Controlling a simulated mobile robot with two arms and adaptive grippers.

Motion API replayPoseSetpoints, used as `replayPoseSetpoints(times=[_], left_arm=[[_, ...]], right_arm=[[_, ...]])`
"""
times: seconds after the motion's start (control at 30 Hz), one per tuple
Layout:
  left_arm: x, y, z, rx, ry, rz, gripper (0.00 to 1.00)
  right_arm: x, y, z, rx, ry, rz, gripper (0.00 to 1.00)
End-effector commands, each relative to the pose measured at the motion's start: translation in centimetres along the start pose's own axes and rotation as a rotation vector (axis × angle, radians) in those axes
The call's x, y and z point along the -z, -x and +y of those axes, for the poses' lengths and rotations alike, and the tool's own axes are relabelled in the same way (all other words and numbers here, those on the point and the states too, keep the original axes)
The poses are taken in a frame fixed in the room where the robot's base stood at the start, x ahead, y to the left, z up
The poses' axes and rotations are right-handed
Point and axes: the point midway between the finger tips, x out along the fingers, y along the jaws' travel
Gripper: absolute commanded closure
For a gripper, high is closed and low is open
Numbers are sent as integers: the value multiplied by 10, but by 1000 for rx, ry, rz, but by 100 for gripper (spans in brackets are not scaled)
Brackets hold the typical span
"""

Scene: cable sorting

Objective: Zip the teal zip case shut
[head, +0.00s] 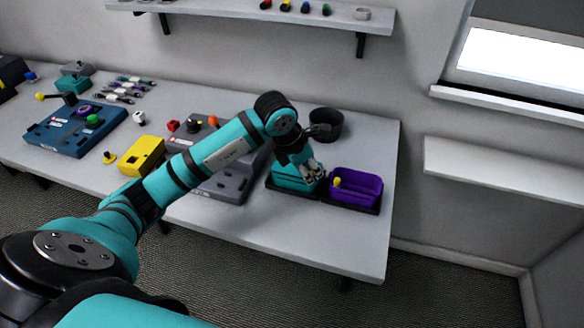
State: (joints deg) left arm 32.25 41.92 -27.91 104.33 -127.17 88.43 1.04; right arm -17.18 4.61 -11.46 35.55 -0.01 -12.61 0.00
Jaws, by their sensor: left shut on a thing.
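The teal zip case (284,181) sits on a dark base near the right end of the table. My left gripper (313,175) points down at its top right corner. Its fingers are shut on the case at its zip pull, which is too small and covered to make out. My arm and gripper hide part of the case's top, so how far the zip is closed cannot be told. My right gripper is not in view.
An open purple case (367,189) with a yellow piece (337,182) stands close on the right. A dark round bowl (327,122) is behind. A grey panel (225,188), a yellow box (141,156) and a blue board (62,138) lie to the left. The table's right end is clear.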

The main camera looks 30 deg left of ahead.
Motion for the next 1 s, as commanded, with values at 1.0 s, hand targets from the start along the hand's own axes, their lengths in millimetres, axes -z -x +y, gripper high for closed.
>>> replayPoseSetpoints(times=[1.0], left_arm=[[-2,36,0,-4,-2,-4,62]], right_arm=[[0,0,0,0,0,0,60]])
